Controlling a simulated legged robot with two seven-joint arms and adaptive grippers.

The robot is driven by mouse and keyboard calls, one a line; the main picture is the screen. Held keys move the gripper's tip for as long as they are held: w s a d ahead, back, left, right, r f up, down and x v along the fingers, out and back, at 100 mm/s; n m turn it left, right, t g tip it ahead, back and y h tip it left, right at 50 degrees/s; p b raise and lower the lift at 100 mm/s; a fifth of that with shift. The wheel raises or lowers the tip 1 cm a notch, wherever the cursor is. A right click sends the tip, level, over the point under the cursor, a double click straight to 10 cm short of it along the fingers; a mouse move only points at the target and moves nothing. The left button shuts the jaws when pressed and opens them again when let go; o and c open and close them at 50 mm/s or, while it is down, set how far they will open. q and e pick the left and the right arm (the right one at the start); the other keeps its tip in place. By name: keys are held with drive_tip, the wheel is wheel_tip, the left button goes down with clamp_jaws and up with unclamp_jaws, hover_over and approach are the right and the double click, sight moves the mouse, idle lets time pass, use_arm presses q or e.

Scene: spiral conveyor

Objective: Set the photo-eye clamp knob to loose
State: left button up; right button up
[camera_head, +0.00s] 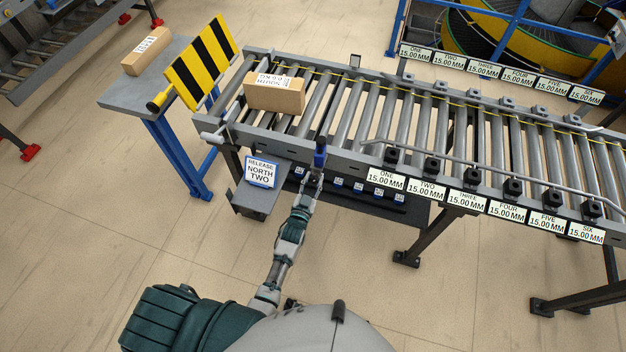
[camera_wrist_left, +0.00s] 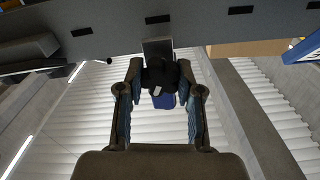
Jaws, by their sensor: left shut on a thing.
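The photo-eye clamp knob (camera_wrist_left: 160,76) is black with a small pale mark and sits between the fingertips of my left gripper (camera_wrist_left: 161,70) in the left wrist view. A blue part (camera_wrist_left: 163,100) shows just below the knob there. In the head view, my left gripper (camera_head: 316,176) reaches up to the near side of the conveyor, at the blue photo-eye piece (camera_head: 320,153) on the side rail. The gripper is shut on the knob. The knob is mostly hidden by the fingers in the head view, and I cannot read its setting. My right gripper is out of view.
The roller conveyor (camera_head: 375,112) carries a cardboard box (camera_head: 274,97) at its left end. A sign reading "RELEASE NORTH TWO" (camera_head: 261,172) stands left of my gripper. Black guide-rail clamps and numbered labels (camera_head: 386,179) line the rail to the right. A striped yellow-black plate (camera_head: 201,62) stands at left.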

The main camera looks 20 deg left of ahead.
use_arm(q)
drive_tip(key=n, duration=0.2)
drive_tip(key=n+p, duration=0.1)
drive_tip(key=n, duration=0.1)
drive_tip(key=shift+s+f+n, duration=0.2)
drive_tip(key=shift+f+n, duration=0.2)
idle(0.4)
drive_tip(key=o, duration=1)
drive_tip(key=shift+o, duration=0.8)
drive_tip(key=shift+w+r, duration=0.15)
drive_tip(key=s, duration=1.2)
drive_tip(key=shift+a, duration=0.15)
